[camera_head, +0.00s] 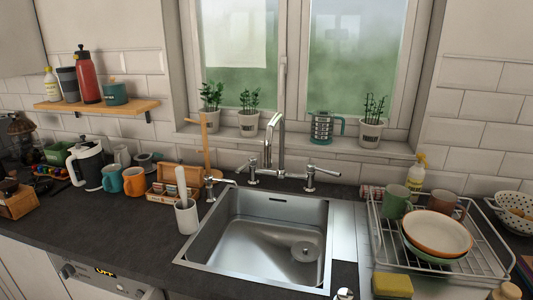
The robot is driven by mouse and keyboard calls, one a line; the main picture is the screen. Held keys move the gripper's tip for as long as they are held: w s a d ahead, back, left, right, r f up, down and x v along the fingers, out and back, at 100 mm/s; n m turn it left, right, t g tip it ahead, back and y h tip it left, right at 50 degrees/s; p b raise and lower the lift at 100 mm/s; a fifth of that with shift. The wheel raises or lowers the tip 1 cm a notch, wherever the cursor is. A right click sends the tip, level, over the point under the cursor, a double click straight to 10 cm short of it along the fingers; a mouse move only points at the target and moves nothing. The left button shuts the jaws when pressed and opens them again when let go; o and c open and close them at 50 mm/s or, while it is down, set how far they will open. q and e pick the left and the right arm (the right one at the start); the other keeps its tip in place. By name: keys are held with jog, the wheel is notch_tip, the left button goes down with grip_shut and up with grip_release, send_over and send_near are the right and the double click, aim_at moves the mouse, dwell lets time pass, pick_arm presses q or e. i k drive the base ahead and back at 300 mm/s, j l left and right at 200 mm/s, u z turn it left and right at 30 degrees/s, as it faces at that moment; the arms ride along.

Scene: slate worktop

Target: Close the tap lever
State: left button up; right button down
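The chrome tap (275,137) stands behind the sink, with a tall curved spout reaching over the basin. A right tap lever (323,171) sits on a short post and its handle points out to the right. A left tap lever (253,172) sits on the other side of the spout. No water stream is clear at the spout. The steel sink (222,249) is empty, with a round drain at its right. Neither of my grippers is in view.
A white cup holding a brush (186,217) stands at the sink's left edge. A dish rack (484,257) with bowls and mugs stands on the right. A spray bottle (416,174) is behind it. The worktop (110,233) at front left is clear.

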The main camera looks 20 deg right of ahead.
aim_at(311, 167)
jog(key=z, duration=1.2)
